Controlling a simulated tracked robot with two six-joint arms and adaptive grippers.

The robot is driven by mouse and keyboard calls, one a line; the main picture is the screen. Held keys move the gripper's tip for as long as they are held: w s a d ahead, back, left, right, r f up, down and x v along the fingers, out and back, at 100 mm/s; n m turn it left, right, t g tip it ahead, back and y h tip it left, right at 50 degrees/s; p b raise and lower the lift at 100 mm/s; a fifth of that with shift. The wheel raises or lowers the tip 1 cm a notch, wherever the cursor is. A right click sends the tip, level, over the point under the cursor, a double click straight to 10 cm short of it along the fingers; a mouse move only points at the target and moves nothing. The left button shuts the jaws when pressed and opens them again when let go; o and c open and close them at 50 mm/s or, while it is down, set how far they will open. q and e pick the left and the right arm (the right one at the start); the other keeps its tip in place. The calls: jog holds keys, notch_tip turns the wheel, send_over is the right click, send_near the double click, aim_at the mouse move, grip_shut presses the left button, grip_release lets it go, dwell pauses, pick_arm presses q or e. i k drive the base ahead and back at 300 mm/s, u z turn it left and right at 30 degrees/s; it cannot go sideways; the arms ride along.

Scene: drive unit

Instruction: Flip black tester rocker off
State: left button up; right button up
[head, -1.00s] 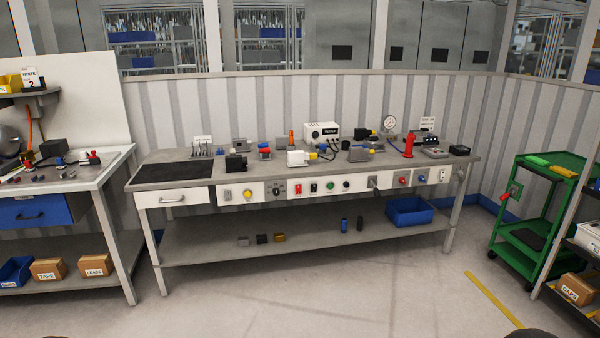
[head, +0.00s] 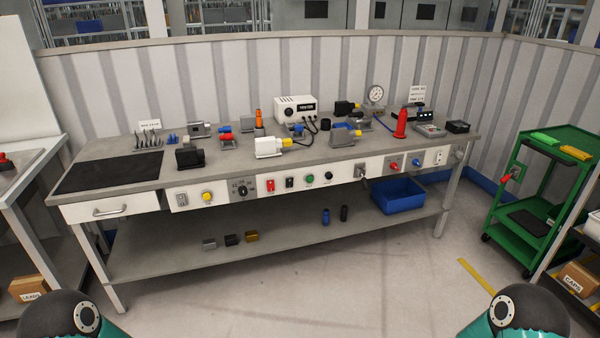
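A small black rocker switch (head: 290,182) sits on the white front panel of the workbench (head: 225,166), just right of a red rocker switch (head: 270,186). It is too small to tell which way it is tipped. A white box lettered like "TESTER" (head: 296,108) stands on the bench top towards the back, with dark cables at its right. Neither gripper is in view. Only rounded teal and dark links of my two arms show at the bottom left and bottom right corners, well short of the bench.
The panel also carries a black dial (head: 242,190), a yellow button (head: 207,196) and a green button (head: 310,179). A blue bin (head: 399,194) is on the lower shelf. A green cart (head: 550,190) stands right. Floor before the bench is clear.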

aim_at(290, 181)
jog(key=u, duration=0.3)
jog(key=i, duration=1.65)
jog(key=z, duration=0.6)
jog(key=i, duration=0.4)
jog(key=z, duration=0.2)
jog(key=k, duration=0.95)
jog(key=z, duration=0.15)
jog(key=i, duration=0.95)
jog(key=u, duration=0.05)
